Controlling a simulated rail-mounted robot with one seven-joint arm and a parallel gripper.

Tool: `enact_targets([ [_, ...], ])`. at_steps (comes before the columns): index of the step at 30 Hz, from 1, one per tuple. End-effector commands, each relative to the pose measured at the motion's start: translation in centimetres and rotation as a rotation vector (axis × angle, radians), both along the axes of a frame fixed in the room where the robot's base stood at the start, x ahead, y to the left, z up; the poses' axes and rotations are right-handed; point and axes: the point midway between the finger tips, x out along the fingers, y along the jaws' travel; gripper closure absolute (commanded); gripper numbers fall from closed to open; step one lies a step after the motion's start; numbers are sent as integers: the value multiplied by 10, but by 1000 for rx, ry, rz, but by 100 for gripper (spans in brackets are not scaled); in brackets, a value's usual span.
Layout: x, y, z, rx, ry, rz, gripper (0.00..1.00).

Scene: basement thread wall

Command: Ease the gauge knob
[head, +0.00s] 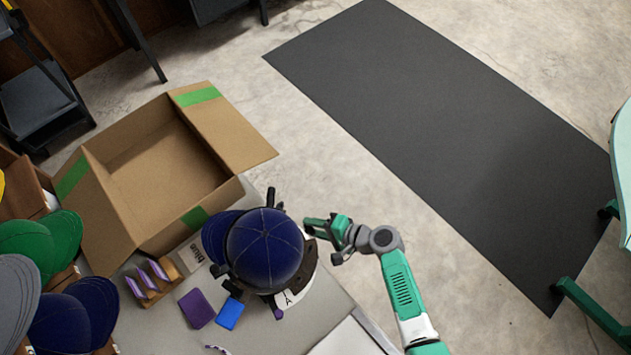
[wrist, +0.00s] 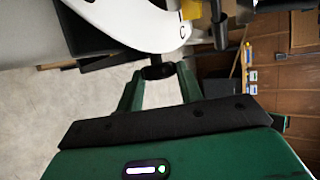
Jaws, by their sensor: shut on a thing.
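A navy cap (head: 265,247) sits on a dark stand on the bench in the head view. A white dial plate with a letter A (head: 290,298) shows below its right side. In the wrist view a white curved plate with a letter C (wrist: 150,25) fills the top. A small black knob (wrist: 158,72) sits under that plate, between the green fingers of my gripper (wrist: 158,85). My gripper is shut on this knob. In the head view my gripper (head: 318,228) reaches the right side of the cap stand; the knob itself is hard to make out there.
An open cardboard box (head: 165,180) with green tape stands at the left. A small wooden rack (head: 153,280), a purple block (head: 196,308) and a blue block (head: 230,313) lie left of the stand. More caps (head: 75,315) crowd the left edge. A dark floor mat (head: 440,120) lies beyond.

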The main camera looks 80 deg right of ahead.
Motion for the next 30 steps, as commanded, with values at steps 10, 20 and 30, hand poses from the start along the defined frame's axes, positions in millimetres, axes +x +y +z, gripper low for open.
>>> enact_targets([
  [10, -1, 1, -4, -71, -96, 0, 86],
  [20, 0, 1, -2, -81, -113, 0, 86],
  [30, 0, 1, -2, -81, -112, 1, 42],
])
